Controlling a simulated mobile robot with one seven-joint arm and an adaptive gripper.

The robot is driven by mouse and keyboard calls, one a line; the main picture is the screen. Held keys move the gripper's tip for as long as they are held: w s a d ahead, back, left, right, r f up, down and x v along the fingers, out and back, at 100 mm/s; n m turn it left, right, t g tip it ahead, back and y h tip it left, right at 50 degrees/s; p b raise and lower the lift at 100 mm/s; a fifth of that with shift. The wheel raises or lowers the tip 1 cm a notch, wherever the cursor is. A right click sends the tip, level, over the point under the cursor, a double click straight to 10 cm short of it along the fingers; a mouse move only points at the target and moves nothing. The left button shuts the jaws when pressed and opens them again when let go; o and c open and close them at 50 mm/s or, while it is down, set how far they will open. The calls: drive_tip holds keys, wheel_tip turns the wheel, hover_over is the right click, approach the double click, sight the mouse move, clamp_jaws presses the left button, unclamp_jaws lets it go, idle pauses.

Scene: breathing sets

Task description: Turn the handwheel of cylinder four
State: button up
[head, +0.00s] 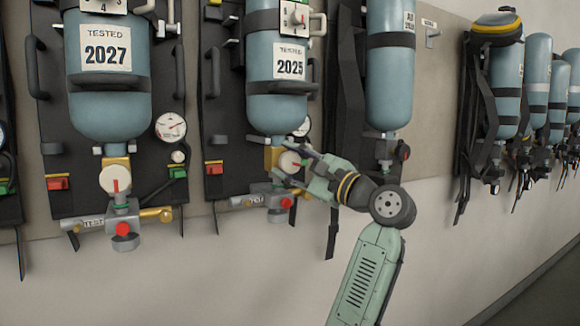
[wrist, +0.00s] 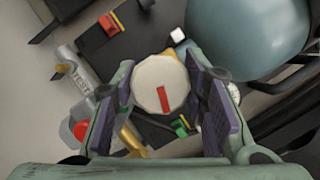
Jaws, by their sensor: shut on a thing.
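The white handwheel (head: 287,160) with a red mark sits on a brass valve under the middle blue cylinder (head: 277,65), labelled TESTED 2025. I cannot make out a cylinder number four on it. My gripper (head: 298,167) reaches in from the right. In the wrist view the handwheel (wrist: 152,78) lies between the purple-padded fingers of my gripper (wrist: 163,92), which are shut on its sides. The red bar runs from the wheel's middle toward the lower edge of that view. In the head view the fingers partly cover the wheel's right side.
To the left hangs a cylinder (head: 108,90) labelled TESTED 2027, with its own white handwheel (head: 115,179) and a gauge (head: 171,127). Below the held wheel is a regulator with a red knob (head: 286,202). Another cylinder (head: 390,85) and more sets hang to the right.

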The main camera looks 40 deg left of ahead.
drive_tip(key=m+t, duration=0.2)
drive_tip(key=m, duration=0.2)
drive_tip(key=shift+m+y, duration=0.3)
drive_tip(key=shift+y, duration=0.1)
drive_tip(key=m+t+p, duration=0.1)
drive_tip(key=m+t, duration=0.1)
drive_tip(key=m, duration=0.3)
drive_tip(key=shift+r, duration=0.15)
drive_tip(key=m+t+p, duration=0.1)
drive_tip(key=m+t, duration=0.2)
drive_tip(key=m, duration=0.2)
drive_tip(key=shift+m+t+h+p, duration=0.2)
drive_tip(key=shift+m+t+h, duration=0.3)
drive_tip(key=shift+m, duration=0.7)
drive_tip(key=shift+m+t+h+p, duration=0.25)
drive_tip(key=shift+m+t, duration=0.35)
drive_tip(key=shift+m, duration=0.9)
drive_tip(key=o, duration=1.2)
drive_tip(key=shift+w, duration=0.1)
drive_tip(key=shift+c, duration=0.2)
drive_tip(key=shift+d, duration=0.15)
